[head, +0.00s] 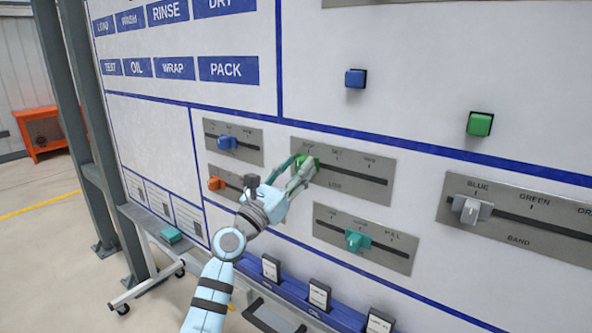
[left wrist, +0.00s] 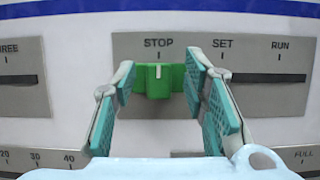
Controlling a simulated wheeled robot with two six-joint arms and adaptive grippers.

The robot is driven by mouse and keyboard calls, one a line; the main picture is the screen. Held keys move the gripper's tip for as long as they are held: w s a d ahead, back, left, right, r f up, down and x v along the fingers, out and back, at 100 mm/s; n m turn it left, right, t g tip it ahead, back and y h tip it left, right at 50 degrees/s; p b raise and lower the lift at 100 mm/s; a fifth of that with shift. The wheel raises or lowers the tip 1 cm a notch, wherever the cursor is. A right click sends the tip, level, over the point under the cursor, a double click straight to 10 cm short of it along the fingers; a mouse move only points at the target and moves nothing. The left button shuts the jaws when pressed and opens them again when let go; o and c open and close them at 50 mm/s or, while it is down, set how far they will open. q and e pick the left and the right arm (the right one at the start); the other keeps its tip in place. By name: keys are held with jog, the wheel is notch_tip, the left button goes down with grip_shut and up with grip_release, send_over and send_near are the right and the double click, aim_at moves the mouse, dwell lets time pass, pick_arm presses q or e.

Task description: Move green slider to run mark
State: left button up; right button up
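The green slider (head: 308,163) is at the left end of its slot, under the STOP label, on a grey plate (head: 340,187) with STOP, SET and RUN marks. In the left wrist view the green slider (left wrist: 160,79) has its white line under STOP; the RUN mark (left wrist: 280,57) is at the right end of the slot. My left gripper (head: 302,170) is at the slider. Its teal-padded fingers (left wrist: 160,92) are apart, one on each side of the knob; contact with the knob is unclear. My right gripper is not in view.
Nearby on the board are a blue slider (head: 228,142), an orange slider (head: 216,184), a teal slider (head: 354,241) and a grey slider (head: 467,210). A blue button (head: 355,78) and a green button (head: 479,123) stick out above. The slot right of the green slider is clear.

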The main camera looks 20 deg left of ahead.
pick_arm(q)
jog(key=shift+w+d+r, duration=0.1)
jog(key=shift+w+r, duration=0.05)
jog(key=shift+w, duration=0.05)
jog(key=shift+c, duration=0.4)
grip_shut()
